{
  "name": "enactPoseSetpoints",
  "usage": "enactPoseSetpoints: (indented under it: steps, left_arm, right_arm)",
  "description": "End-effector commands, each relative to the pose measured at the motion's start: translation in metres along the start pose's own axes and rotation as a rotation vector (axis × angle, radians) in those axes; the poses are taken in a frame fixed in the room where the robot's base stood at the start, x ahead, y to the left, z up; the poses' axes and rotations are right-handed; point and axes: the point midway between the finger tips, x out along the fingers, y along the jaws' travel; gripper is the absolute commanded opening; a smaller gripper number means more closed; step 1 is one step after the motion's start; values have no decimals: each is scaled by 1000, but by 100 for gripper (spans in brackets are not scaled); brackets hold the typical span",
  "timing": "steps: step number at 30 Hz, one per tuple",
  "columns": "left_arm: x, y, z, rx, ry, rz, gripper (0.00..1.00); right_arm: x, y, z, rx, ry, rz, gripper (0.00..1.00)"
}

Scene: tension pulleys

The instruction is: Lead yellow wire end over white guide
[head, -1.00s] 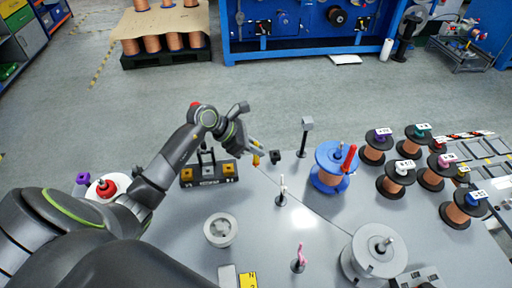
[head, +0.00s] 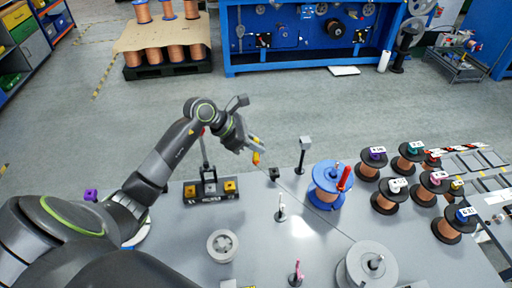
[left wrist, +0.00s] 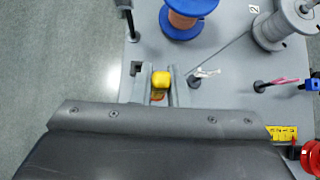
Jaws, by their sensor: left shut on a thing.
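My left gripper (head: 257,146) is shut on the yellow wire end (head: 256,158), above the far edge of the table. In the left wrist view the yellow end (left wrist: 161,80) sits between the two fingers (left wrist: 161,93). The white guide (head: 281,207) stands upright on a dark base, nearer and to the right of the gripper in the head view. It also shows in the left wrist view (left wrist: 206,73), just right of the fingers. A thin wire runs from the gripper's area to the grey spool (head: 368,267), passing beside the guide. My right gripper is out of view.
A blue spool (head: 324,195) with a red peg and a grey-topped post (head: 303,152) stand right of the gripper. A pink guide (head: 297,274) is nearer. Several copper spools (head: 452,228) crowd the right.

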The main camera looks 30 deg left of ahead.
Motion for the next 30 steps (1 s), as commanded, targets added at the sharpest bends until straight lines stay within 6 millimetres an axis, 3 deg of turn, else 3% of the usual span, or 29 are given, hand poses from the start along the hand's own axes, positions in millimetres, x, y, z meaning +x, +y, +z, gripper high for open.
enactPoseSetpoints:
  steps: [17,30]
  left_arm:
    - [-5,-2,5,2,0,0,0]
    - [-5,-36,5,1,0,0,0]
  right_arm:
    - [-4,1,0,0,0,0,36]
    - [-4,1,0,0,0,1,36]
